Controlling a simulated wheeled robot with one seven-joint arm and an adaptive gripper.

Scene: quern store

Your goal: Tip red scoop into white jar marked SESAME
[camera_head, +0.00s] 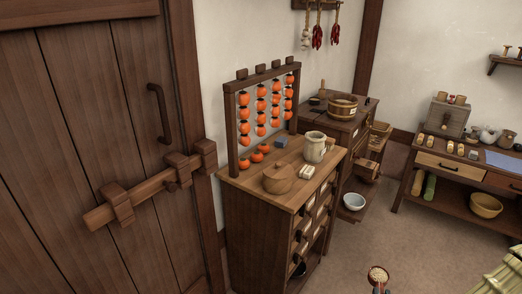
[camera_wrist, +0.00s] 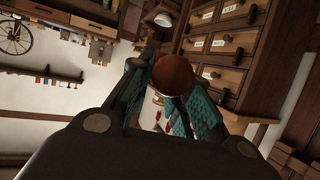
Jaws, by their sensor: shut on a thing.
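The scoop (camera_head: 378,275) is at the bottom edge of the head view, held over the floor, with pale grainy stuff in its bowl. My gripper (camera_head: 380,289) is just below it, mostly cut off by the frame. In the wrist view my gripper (camera_wrist: 177,105) has its teal-padded fingers shut around the red-brown scoop (camera_wrist: 172,72). A whitish jar (camera_head: 315,148) stands upright on the cabinet top, well up and left of the scoop. Any writing on the jar is too small to read.
A white bowl (camera_head: 354,201) is on a low shelf behind. Open floor (camera_head: 425,235) lies between cabinet and right-hand table (camera_head: 455,165).

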